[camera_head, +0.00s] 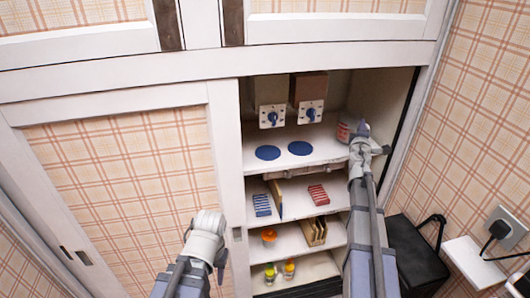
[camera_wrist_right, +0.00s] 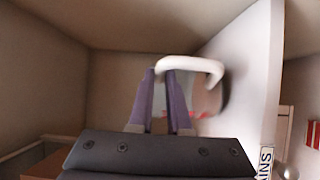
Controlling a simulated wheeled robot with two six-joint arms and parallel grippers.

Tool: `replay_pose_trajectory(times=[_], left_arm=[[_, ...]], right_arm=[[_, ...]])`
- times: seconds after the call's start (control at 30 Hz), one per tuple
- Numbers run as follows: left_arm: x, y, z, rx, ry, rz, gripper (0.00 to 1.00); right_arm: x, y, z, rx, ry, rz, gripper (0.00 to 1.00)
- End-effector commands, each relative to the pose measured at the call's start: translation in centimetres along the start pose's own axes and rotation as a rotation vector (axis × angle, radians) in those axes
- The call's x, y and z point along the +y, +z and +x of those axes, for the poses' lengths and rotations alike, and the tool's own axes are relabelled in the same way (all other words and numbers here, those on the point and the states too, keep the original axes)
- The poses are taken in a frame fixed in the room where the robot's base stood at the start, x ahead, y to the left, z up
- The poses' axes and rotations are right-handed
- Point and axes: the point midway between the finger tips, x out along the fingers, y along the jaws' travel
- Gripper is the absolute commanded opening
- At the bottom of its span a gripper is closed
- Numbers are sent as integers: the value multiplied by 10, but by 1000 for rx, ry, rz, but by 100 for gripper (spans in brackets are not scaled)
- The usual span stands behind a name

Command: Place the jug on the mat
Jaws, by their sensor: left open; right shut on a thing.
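The jug (camera_head: 343,132) is a small container with reddish marks at the right end of the upper cabinet shelf. My right gripper (camera_head: 360,133) reaches in beside it and partly hides it. In the right wrist view, the fingers (camera_wrist_right: 162,75) are shut on the jug's white handle (camera_wrist_right: 195,63); the jug's body is blurred and mostly hidden behind them. Two round blue mats, left (camera_head: 268,153) and right (camera_head: 300,148), lie bare on the same shelf, left of the jug. My left gripper (camera_head: 207,222) is open and empty outside the cabinet; its fingers are hard to see.
Two dispensers with blue taps, left (camera_head: 272,116) and right (camera_head: 311,112), stand behind the mats. Lower shelves hold blue boxes (camera_head: 262,205), red boxes (camera_head: 318,194) and small jars. The cabinet's right side is close to my right arm. A black bin (camera_head: 415,255) stands outside.

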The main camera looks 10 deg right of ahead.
Motion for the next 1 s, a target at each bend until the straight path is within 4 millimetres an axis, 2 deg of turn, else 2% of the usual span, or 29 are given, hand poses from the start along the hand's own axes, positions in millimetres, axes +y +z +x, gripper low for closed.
replay_pose_trajectory(times=[0.17,1.0], left_arm=[[0,0,0,0,0,0,44],[0,0,0,0,0,0,44]], right_arm=[[0,-20,-13,4,0,1,0],[1,-195,-118,6,0,0,0]])
